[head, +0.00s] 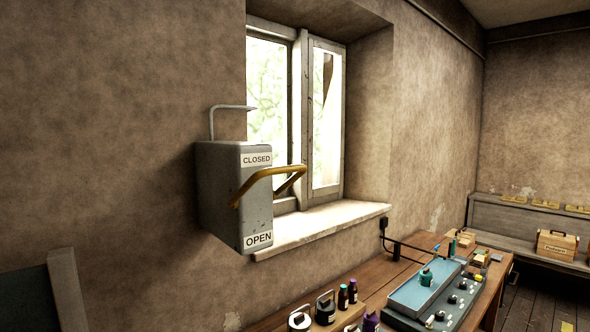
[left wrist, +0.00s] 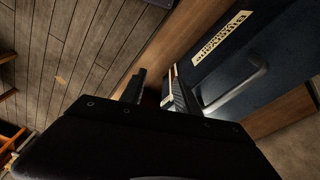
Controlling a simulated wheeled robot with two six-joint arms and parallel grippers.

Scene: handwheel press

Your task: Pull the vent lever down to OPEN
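The vent lever (head: 268,173) is a yellow-orange bent bar on a grey wall box (head: 222,195). Its upper part lies just below the CLOSED label (head: 256,160), well above the OPEN label (head: 258,239). A thin grey bracket (head: 233,107) rises from the top of the box. Neither gripper shows in the head view, and nothing touches the lever there. In the left wrist view my left gripper (left wrist: 156,82) has its two dark fingers apart, with no object seen between them. The lever is not in that view. My right gripper is not seen.
Right of the box are a window and its pale sill (head: 325,224). Below stands a wooden bench (head: 428,242) with bottles and a blue tray (head: 424,292). In the left wrist view a dark labelled panel (left wrist: 240,60) with a metal handle (left wrist: 240,88) lies near the fingers.

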